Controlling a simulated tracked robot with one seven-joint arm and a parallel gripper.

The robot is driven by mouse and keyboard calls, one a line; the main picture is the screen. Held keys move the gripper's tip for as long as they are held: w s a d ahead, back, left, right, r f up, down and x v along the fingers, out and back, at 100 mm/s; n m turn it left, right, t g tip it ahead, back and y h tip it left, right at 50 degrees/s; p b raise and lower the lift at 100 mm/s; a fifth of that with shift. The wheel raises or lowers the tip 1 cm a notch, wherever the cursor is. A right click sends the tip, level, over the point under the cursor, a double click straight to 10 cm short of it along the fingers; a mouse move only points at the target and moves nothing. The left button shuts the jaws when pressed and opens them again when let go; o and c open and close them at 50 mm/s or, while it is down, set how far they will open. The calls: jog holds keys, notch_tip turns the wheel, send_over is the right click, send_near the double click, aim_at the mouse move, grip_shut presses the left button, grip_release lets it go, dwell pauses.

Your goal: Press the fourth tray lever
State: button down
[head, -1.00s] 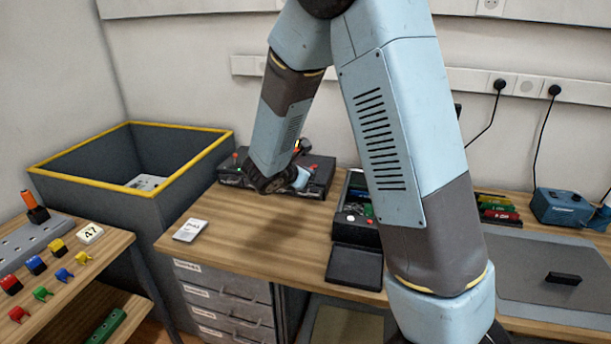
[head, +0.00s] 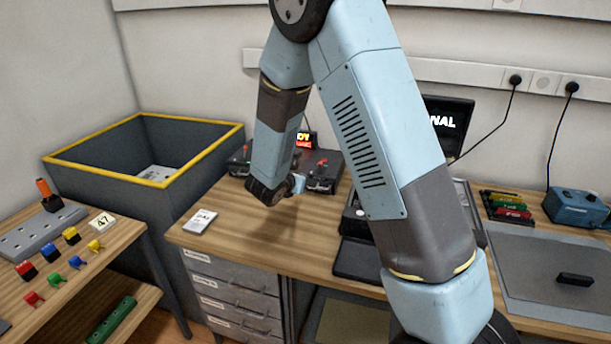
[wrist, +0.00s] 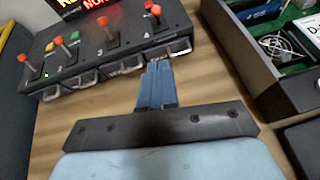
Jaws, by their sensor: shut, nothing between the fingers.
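The dark lever box (wrist: 115,50) stands on the wooden bench, with a row of upright levers with red-orange knobs on top and several small clear-fronted trays along its front. The rightmost lever (wrist: 153,14) is at the top of the wrist view, above the rightmost tray (wrist: 178,46). My gripper (wrist: 157,66) is shut and empty, its blue fingers pointing at the box front near the right-hand trays. I cannot tell whether the tips touch. In the head view, the box (head: 322,170) is partly hidden by my arm, and my gripper (head: 298,184) is at its front edge.
A lit sign (wrist: 92,4) stands behind the levers. To the right is an open dark case (wrist: 250,50) with green parts inside. A yellow-rimmed grey bin (head: 90,165) is left of the bench. A white card (head: 200,221) lies on bare wood in front.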

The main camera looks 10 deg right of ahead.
jog(key=w+r+x, duration=0.1)
jog(key=r+x, duration=0.1)
jog(key=x, duration=0.9)
jog(key=shift+w+d+r, duration=0.15)
jog(key=shift+w+d, duration=0.05)
jog(key=shift+d, duration=0.3)
jog(key=shift+d, duration=0.1)
